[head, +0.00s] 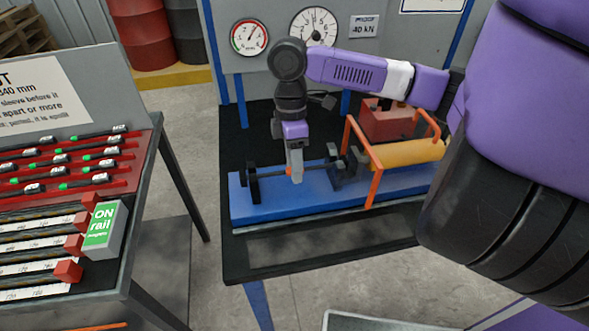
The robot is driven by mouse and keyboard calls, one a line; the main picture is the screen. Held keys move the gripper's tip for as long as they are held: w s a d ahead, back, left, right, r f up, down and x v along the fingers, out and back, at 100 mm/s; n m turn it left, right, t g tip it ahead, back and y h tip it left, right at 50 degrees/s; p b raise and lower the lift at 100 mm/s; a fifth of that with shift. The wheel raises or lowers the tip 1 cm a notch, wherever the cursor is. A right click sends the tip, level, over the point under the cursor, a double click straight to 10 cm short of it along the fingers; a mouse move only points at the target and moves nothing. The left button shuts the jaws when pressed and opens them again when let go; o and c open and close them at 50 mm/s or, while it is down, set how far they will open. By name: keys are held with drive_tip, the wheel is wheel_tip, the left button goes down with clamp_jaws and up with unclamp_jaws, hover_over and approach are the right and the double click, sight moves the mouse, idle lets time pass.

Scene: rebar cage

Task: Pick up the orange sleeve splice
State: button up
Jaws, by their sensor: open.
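A thin dark bar (272,174) lies across the black supports on the blue bed of the test bench. A small orange piece (289,173) shows on this bar, mostly hidden behind my gripper; it looks like the orange sleeve splice, but I see too little of it to be sure. My gripper (296,177) points straight down over the bar, with its fingertips at the orange piece. The jaws are open. From this view I cannot tell whether the fingers straddle the sleeve or touch it.
Black supports (251,184) and a dark clamp (334,172) flank my gripper. An orange frame (373,182) and a yellow cylinder (407,153) stand to the right.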

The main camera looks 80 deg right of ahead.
drive_tip(key=shift+c, duration=0.5)
clamp_jaws()
drive_tip(key=shift+r, duration=0.1)
idle(0.8)
